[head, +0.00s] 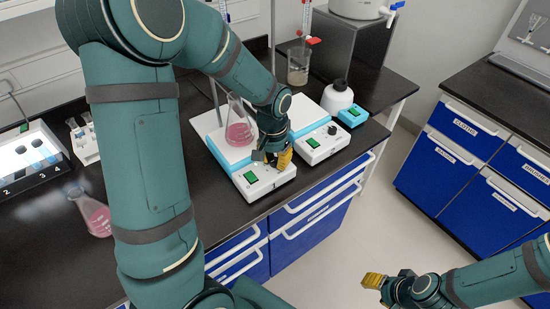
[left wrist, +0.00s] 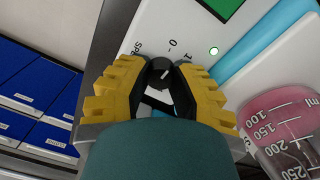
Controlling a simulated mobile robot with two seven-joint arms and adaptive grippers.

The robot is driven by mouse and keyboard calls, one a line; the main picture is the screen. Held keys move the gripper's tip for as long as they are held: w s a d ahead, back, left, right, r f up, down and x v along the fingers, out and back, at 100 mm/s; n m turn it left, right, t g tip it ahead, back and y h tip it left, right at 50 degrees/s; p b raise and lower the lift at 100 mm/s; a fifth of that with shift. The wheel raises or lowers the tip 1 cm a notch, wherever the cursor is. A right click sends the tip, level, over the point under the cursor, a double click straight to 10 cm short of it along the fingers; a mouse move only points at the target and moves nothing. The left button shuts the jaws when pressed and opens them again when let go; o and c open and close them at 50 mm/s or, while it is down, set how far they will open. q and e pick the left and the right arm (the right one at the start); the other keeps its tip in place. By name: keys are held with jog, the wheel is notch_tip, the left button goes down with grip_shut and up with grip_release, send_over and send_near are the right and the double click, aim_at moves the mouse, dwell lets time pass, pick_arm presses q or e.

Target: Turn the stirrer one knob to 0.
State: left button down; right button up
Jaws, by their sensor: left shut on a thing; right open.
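The white stirrer (head: 262,186) with a green switch (head: 251,177) stands near the table's front edge. My left gripper (head: 278,161) is at its front panel and hides its knob in the head view. In the left wrist view the dark round knob (left wrist: 160,70) sits between the yellow fingertips of my left gripper (left wrist: 160,82), which are shut on it. The printed marks 0 and 1 show beside the knob, and a small indicator light (left wrist: 213,50) glows pale green. My right gripper (head: 374,281) is open and empty, low at the right, away from the table.
A flask of pink liquid (head: 239,132) stands on this stirrer, close to my left gripper. A second stirrer (head: 325,147) with its own knob (head: 332,130) is just right. Another pink flask (head: 96,217) stands at left. Floor is free before the blue cabinets (head: 450,150).

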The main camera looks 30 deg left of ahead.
aim_at(275, 160)
pick_arm(q)
jog(key=shift+n, duration=1.1)
jog(key=c, duration=0.7)
grip_release()
jog(key=shift+c, duration=0.2)
jog(key=shift+a, duration=0.1)
jog(key=shift+r, duration=0.25)
notch_tip(275, 160, up, 8)
jog(key=shift+f, duration=0.2)
